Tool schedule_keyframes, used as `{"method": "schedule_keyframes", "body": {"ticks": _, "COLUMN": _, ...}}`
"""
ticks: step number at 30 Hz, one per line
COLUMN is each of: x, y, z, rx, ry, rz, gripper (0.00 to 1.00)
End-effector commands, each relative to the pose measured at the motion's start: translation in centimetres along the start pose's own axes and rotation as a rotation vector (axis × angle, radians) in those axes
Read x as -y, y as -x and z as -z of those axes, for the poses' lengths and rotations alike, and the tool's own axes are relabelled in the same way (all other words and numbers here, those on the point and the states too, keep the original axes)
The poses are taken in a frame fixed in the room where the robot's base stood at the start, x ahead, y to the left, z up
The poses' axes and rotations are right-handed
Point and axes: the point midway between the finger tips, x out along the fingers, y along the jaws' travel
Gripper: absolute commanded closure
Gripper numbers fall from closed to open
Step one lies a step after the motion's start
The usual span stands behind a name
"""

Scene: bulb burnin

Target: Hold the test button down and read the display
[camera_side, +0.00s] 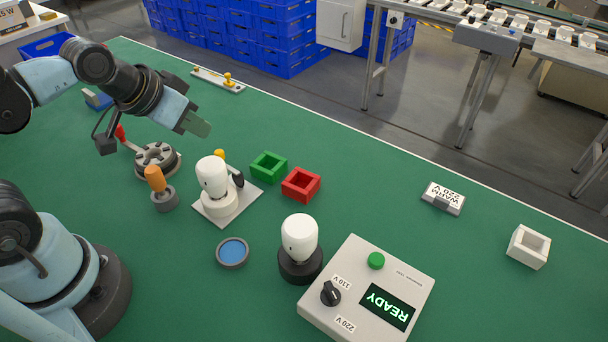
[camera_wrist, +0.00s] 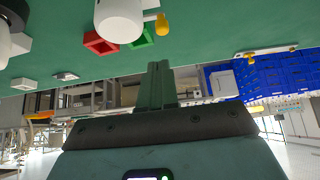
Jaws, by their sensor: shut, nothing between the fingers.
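The tester box (camera_side: 372,288) is a pale grey case at the front right in the side view. Its green test button (camera_side: 376,261) stands up at the back of its top face. Its display (camera_side: 387,304) is lit and reads READY in green, upside down in the picture. A black knob (camera_side: 330,293) sits between labels 110 V and 220 V. A white bulb (camera_side: 299,238) stands in a black socket beside the box. My gripper (camera_side: 200,128) is shut and empty, raised at the upper left, far from the button. It also shows in the wrist view (camera_wrist: 156,75).
Another white bulb (camera_side: 212,175) stands on a white plate with a lever. Green (camera_side: 269,166) and red (camera_side: 301,184) open boxes, a blue round dish (camera_side: 233,252), an orange-handled tool (camera_side: 156,180) and a WARM 220 V sign (camera_side: 443,197) stand on the green table.

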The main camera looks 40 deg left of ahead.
Motion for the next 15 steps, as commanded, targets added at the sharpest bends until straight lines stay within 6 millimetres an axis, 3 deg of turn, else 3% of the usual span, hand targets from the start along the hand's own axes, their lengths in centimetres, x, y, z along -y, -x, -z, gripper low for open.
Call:
{"method": "schedule_keyframes", "body": {"ticks": 5, "x": -1.0, "y": -0.1, "z": 0.6, "rx": -0.006, "ry": -0.055, "rz": -0.022, "gripper": 1.0}}
{"method": "schedule_keyframes", "body": {"ticks": 8, "x": -3.0, "y": -0.3, "z": 1.7, "rx": -0.02, "ry": -0.169, "rz": -0.067, "gripper": 1.0}}
{"method": "schedule_keyframes", "body": {"ticks": 11, "x": -6.2, "y": -0.7, "z": 3.1, "rx": -0.046, "ry": -0.339, "rz": -0.133, "gripper": 1.0}}
{"method": "schedule_keyframes", "body": {"ticks": 15, "x": -11.9, "y": -1.1, "z": 4.7, "rx": -0.102, "ry": -0.613, "rz": -0.237, "gripper": 1.0}}
